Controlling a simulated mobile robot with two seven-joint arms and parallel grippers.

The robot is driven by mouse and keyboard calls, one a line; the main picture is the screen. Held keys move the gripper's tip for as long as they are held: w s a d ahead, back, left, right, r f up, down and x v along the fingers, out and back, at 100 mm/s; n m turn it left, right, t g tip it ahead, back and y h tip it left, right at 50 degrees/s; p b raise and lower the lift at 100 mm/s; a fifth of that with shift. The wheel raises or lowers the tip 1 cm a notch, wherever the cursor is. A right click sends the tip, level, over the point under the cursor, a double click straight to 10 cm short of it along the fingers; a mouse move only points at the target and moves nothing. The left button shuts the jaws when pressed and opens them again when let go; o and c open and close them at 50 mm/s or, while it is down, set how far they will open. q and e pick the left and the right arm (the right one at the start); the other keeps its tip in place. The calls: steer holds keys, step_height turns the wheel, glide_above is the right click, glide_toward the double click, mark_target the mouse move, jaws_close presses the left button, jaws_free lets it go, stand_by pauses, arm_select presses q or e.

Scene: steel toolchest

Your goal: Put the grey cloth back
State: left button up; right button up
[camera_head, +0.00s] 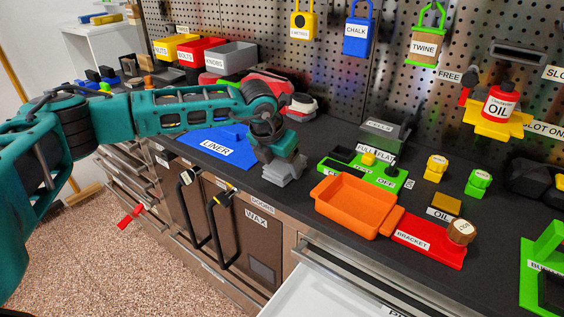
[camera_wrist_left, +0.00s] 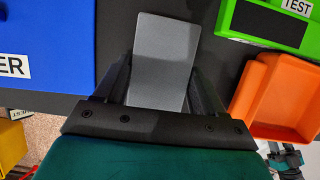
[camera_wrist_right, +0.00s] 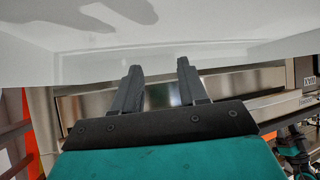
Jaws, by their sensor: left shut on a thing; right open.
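The grey cloth (camera_head: 284,170) shows as a flat grey block on the dark worktop, between the blue LINER mat and the orange tray. My left gripper (camera_head: 276,146) is above it and shut on it. In the left wrist view the cloth (camera_wrist_left: 164,60) sticks out between the two fingers (camera_wrist_left: 160,95). I cannot tell whether the cloth touches the worktop. My right gripper (camera_wrist_right: 158,85) is open and empty in the right wrist view, beside the white inside of a drawer; it does not show in the head view.
The blue LINER mat (camera_head: 218,146) lies left of the cloth. The orange tray (camera_head: 353,205) and green tester board (camera_head: 362,174) are to the right. An open white drawer (camera_head: 322,294) juts out in front. Black door handles (camera_head: 222,230) stick out below the worktop edge.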

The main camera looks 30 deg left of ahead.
arm_select(q)
steer(key=o, duration=0.9)
steer(key=shift+f, duration=0.1)
steer(key=shift+o, duration=0.2)
steer(key=shift+r, duration=0.25)
steer(key=v, duration=1.1)
steer(key=shift+s+r, duration=0.15)
steer(key=shift+r, duration=0.2)
steer(key=shift+a, duration=0.15)
